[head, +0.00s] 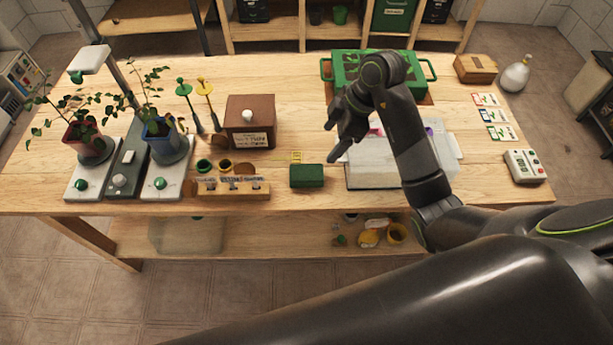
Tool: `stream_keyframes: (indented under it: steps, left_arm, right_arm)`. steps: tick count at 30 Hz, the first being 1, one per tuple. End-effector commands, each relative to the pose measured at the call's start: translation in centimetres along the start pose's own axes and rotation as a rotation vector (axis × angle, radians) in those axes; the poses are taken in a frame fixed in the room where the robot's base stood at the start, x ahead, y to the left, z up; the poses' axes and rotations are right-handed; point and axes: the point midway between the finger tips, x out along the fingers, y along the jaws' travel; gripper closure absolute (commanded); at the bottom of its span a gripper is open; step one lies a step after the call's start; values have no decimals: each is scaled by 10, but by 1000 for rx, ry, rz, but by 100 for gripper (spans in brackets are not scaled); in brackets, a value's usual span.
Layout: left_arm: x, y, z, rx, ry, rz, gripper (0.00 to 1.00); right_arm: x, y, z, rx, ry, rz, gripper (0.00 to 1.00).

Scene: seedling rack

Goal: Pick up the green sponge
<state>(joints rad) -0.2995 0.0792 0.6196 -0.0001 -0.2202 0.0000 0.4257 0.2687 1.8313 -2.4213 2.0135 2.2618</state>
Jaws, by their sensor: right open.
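The green sponge (307,176) lies flat on the wooden table near its front edge, at the middle of the head view. It is a small dark green block and nothing covers it. My right gripper (335,142) is open and empty above the table, up and to the right of the sponge in the picture. Its fingers point left and down and appear apart from the sponge. My left gripper is not in view.
A wooden holder (232,190) with small pots stands left of the sponge. A brown box (250,122) is behind it. A pale tray (370,177) lies right of the sponge, partly under my right arm. A green tray (327,72) is at the back. Potted plants stand at left.

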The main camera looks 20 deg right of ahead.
Motion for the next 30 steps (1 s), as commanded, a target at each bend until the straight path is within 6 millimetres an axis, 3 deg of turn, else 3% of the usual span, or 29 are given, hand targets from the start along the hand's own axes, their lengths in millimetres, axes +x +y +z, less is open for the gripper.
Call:
stream_keyframes:
  steps: [1, 11, 18, 25, 30]
  left_arm:
    - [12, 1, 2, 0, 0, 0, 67]
    - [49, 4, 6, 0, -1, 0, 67]
    - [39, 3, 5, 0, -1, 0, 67]
    - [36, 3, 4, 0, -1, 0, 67]
    - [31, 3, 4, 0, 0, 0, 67]
  right_arm:
    - [14, 0, 2, -1, 3, -2, 25]
    - [67, 0, 1, -4, 6, -2, 25]
    - [100, 0, -1, -2, 5, -2, 25]
    - [114, 1, -1, -3, 4, -2, 25]
    - [136, 5, 0, -3, 4, -4, 25]
